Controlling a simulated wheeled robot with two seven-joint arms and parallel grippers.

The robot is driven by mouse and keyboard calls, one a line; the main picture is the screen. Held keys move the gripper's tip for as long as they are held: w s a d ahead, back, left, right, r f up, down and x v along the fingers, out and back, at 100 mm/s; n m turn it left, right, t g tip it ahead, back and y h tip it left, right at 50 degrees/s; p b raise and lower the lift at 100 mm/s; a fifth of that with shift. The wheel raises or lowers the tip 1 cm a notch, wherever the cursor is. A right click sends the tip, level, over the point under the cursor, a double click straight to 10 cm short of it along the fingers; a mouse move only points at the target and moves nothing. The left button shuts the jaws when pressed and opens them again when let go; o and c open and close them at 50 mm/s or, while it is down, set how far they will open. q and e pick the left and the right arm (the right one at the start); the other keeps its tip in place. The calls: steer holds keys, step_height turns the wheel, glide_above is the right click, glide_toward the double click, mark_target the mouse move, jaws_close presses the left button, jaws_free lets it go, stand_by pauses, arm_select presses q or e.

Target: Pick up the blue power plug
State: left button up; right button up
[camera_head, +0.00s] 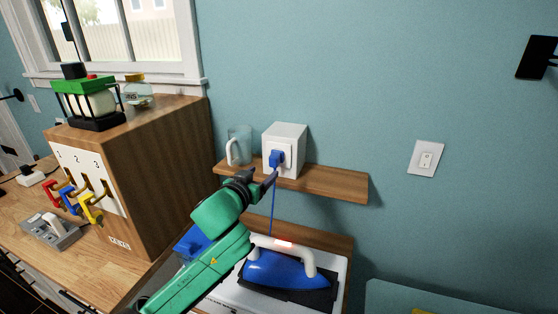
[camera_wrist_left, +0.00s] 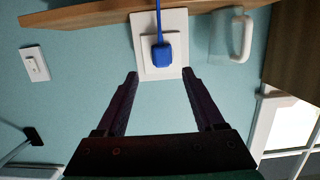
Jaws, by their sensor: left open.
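The blue power plug (camera_head: 276,158) sits in the front face of a white outlet box (camera_head: 287,137) on the wooden wall shelf. Its blue cord hangs down toward the blue iron (camera_head: 287,270). In the left wrist view, which looks upside down, the plug (camera_wrist_left: 162,54) is on the white plate, just beyond the fingertips and between their lines. My left gripper (camera_head: 266,178) is open and empty, just in front of and slightly below the plug. Its two dark fingers (camera_wrist_left: 160,74) are spread apart in the wrist view. My right gripper is not in view.
A glass mug (camera_head: 238,147) stands on the shelf (camera_head: 325,182) left of the box. A wooden cabinet (camera_head: 165,160) with colored key-like hooks stands at left. The iron rests below the shelf.

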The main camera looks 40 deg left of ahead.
mark_target(272, 163)
arm_select(q)
steer(key=x, duration=0.3)
steer(key=b+x, duration=0.1)
steer(key=x, duration=0.2)
steer(key=shift+a+f+b, duration=0.2)
steer(key=shift+a+b, duration=0.1)
steer(key=x, duration=0.3)
steer(key=shift+w+b, duration=0.25)
steer(key=shift+b, duration=0.05)
steer(key=shift+w+r, duration=0.1)
steer(key=shift+w, duration=0.05)
steer(key=shift+r, duration=0.15)
steer(key=shift+s, duration=0.25)
steer(key=c, duration=0.4)
jaws_close()
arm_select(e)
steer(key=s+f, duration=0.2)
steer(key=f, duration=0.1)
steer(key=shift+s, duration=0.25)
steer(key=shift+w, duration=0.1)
